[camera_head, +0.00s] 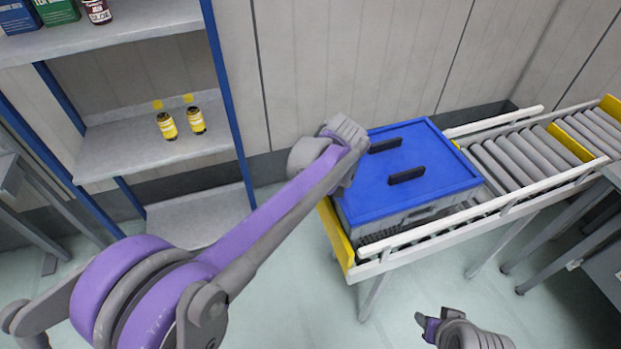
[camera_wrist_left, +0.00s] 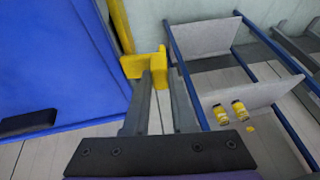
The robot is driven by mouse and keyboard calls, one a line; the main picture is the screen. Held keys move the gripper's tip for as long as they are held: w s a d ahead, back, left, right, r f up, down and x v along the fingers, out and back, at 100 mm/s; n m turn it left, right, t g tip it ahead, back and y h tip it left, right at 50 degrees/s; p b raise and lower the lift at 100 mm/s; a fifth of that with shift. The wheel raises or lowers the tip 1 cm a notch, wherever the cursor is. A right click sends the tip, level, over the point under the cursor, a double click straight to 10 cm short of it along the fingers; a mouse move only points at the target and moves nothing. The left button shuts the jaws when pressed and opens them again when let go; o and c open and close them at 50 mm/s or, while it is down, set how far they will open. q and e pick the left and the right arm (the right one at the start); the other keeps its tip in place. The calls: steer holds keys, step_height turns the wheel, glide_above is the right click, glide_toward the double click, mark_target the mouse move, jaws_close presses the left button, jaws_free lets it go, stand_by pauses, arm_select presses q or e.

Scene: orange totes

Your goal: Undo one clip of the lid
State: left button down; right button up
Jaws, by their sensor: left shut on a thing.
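The blue lid (camera_head: 420,160) sits on a grey tote (camera_head: 400,214) at the near end of the roller conveyor. It has two black handles. My left gripper (camera_wrist_left: 160,76) is shut on a yellow piece (camera_wrist_left: 146,64), apparently a clip, beside the lid (camera_wrist_left: 50,70). In the head view my left arm hides the fingertips and this piece, at the lid's left edge. I cannot tell whether the piece is fastened to the lid. My right gripper (camera_head: 428,325) is low at the bottom, away from the tote; its jaw opening is unclear.
The conveyor (camera_head: 505,163) has white rails and a yellow end plate (camera_head: 336,236). A blue-framed shelf (camera_head: 150,148) at the left holds two yellow bottles (camera_head: 181,123). Grey tables stand at the far right. The floor between shelf and conveyor is clear.

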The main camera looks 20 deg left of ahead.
arm_select(q)
steer(key=shift+w+d+r+m+g+y, duration=0.25)
steer(key=shift+d+g+y, duration=0.2)
steer(key=shift+y, duration=0.35)
steer(key=shift+w+d+r+m+g+y, duration=0.3)
steer(key=shift+g+y, duration=0.25)
steer(key=shift+y, duration=0.25)
steer(key=shift+f, duration=0.1)
steer(key=c, duration=0.7)
jaws_free()
steer(key=shift+d, duration=0.1)
steer(key=v, duration=1)
steer(key=shift+d+r+p, duration=0.25)
steer(key=shift+r+p, duration=0.05)
